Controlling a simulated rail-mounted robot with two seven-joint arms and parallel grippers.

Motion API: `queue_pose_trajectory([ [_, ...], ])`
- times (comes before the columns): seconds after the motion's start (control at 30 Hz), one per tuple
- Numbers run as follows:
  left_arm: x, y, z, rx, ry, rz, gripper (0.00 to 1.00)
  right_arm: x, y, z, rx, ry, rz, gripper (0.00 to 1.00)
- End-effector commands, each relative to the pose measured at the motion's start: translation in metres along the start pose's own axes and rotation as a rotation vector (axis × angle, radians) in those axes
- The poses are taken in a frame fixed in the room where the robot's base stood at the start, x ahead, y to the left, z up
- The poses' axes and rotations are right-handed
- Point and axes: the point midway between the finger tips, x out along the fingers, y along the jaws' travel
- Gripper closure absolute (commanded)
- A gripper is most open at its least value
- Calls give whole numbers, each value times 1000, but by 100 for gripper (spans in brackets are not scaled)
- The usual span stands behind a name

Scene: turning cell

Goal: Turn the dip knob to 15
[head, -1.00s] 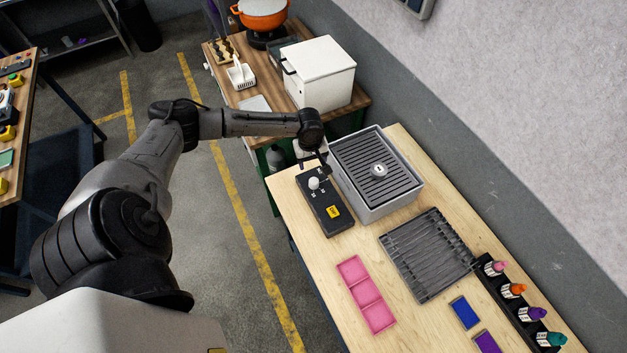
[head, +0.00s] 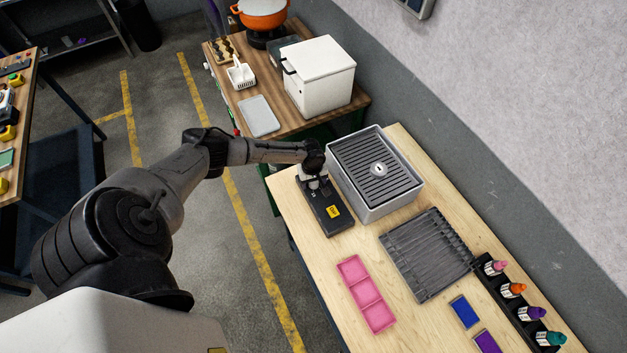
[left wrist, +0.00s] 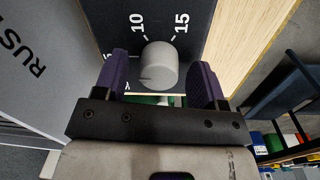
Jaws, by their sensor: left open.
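The dip knob (left wrist: 159,66) is a light grey round knob on a dark panel (left wrist: 202,20). The printed numbers 10 and 15 show beyond it in the left wrist view. A short dark mark shows on the knob; I cannot tell which number it points to. My left gripper (left wrist: 160,80) is open, with one purple finger on each side of the knob and visible gaps between. In the head view, my left gripper (head: 314,179) is over the far end of the black control box (head: 320,217) and mostly hides the knob.
A grey tank with a slatted top (head: 376,170) stands close beside the control box. A dark ribbed rack (head: 427,255), a pink tray (head: 366,295) and a row of bottles (head: 515,290) lie nearer. Bare wood (head: 300,222) shows left of the box.

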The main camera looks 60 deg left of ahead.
Motion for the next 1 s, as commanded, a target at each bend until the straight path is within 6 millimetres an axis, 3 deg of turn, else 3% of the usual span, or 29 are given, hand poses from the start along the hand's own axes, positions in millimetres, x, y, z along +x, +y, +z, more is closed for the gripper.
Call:
queue_pose_trajectory([
  [0.27, 1, 0, 0, 0, 0, 0, 36, 0, 1, 0, -2, 0, 2, 57],
  [0.77, 0, 0, 0, -1, 0, 0, 83, 0, 0, 0, -2, 0, 1, 57],
  [1.0, 0, 0, 0, 21, -2, 0, 85, -1, 0, 0, 0, 1, 0, 57],
])
